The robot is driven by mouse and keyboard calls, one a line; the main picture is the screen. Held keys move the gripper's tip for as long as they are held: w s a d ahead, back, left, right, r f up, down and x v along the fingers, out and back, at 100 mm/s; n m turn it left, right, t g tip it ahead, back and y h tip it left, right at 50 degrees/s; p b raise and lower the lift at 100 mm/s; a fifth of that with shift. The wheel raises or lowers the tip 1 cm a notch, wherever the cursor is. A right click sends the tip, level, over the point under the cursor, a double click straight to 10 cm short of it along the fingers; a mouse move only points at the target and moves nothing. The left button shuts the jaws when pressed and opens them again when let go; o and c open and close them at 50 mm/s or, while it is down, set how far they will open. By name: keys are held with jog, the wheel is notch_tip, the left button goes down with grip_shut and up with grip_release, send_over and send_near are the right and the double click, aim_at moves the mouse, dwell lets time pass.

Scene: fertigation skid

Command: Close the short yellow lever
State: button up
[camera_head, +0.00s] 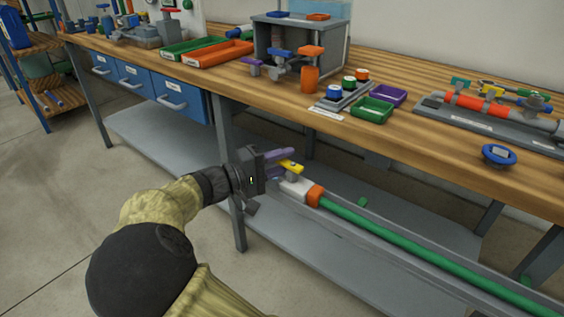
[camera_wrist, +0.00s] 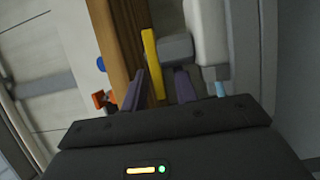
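In the wrist view the lever (camera_wrist: 151,60) is a narrow yellow bar beside the grey stem (camera_wrist: 177,48). My gripper (camera_head: 282,158) is at the lever, its purple fingers partly covering it in the head view. In the wrist view the fingers (camera_wrist: 160,78) are apart, with the lever's end between them. The lever lies close to the left finger; a gap shows on the right.
An orange collar (camera_head: 315,195) joins the valve to the green pipe (camera_head: 400,246), which runs along a grey rail. The wooden bench (camera_head: 400,160) stands behind, with blue drawers (camera_head: 181,100) and a lower grey shelf (camera_head: 160,140). Trays and other valves stand on top.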

grip_shut()
